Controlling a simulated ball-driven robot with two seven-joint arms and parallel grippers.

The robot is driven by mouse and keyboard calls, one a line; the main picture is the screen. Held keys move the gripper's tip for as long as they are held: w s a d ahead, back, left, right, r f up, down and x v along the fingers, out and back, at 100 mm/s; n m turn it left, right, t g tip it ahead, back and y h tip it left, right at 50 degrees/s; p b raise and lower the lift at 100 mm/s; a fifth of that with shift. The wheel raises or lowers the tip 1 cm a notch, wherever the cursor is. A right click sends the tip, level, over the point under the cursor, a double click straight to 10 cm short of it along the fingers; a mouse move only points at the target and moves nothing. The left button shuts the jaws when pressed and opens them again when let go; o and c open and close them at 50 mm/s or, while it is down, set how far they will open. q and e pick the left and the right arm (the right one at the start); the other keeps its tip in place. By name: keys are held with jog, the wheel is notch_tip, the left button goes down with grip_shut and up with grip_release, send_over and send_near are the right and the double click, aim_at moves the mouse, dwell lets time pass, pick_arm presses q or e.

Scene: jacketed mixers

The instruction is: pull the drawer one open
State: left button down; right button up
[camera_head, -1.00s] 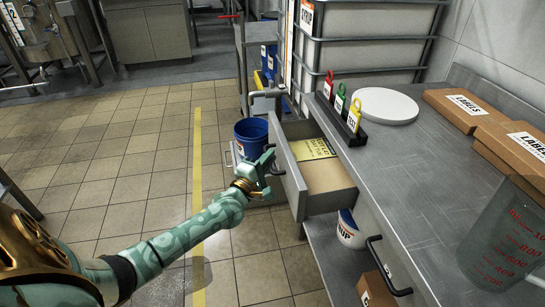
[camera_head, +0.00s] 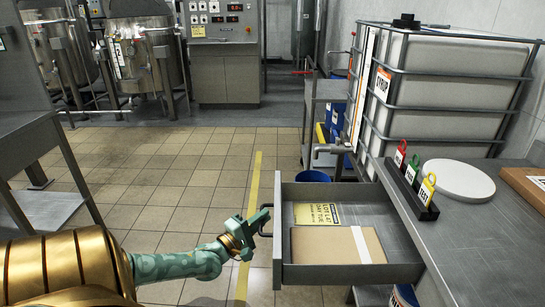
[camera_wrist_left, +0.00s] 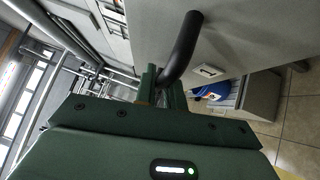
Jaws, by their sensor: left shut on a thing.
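The grey metal drawer (camera_head: 340,274) stands pulled well out to the left from under the steel counter. Inside it lie a flat brown cardboard piece (camera_head: 325,246) and a yellow printed sheet (camera_head: 317,214). My left gripper (camera_head: 258,221) is at the drawer's front, shut on its dark bar handle (camera_head: 267,209). In the left wrist view the curved black handle (camera_wrist_left: 182,48) runs from the drawer's front panel (camera_wrist_left: 240,32) down between the fingers (camera_wrist_left: 162,92); their tips are partly hidden. My right gripper is not in view.
The steel counter (camera_head: 480,240) holds a rack of coloured tags (camera_head: 411,185) and a white round lid (camera_head: 457,180). A caged white tank (camera_head: 445,90) stands behind. A blue bucket (camera_head: 313,176) sits beyond the drawer. Tiled floor is clear to the left.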

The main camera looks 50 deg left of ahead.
pick_arm(q)
jog(key=shift+s+a+f, duration=0.1)
jog(key=shift+s+f, duration=0.05)
jog(key=shift+s, duration=0.05)
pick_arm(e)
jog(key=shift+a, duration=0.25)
pick_arm(q)
jog(key=c, duration=1.5)
grip_release()
jog(key=s+p, duration=0.1)
jog(key=s, duration=0.4)
jog(key=s+d+f+p, duration=0.1)
jog(key=s, duration=0.4)
jog(key=s+f+p, duration=0.1)
jog(key=s, duration=0.5)
jog(key=shift+d+p, duration=0.2)
jog(key=shift+p, duration=0.2)
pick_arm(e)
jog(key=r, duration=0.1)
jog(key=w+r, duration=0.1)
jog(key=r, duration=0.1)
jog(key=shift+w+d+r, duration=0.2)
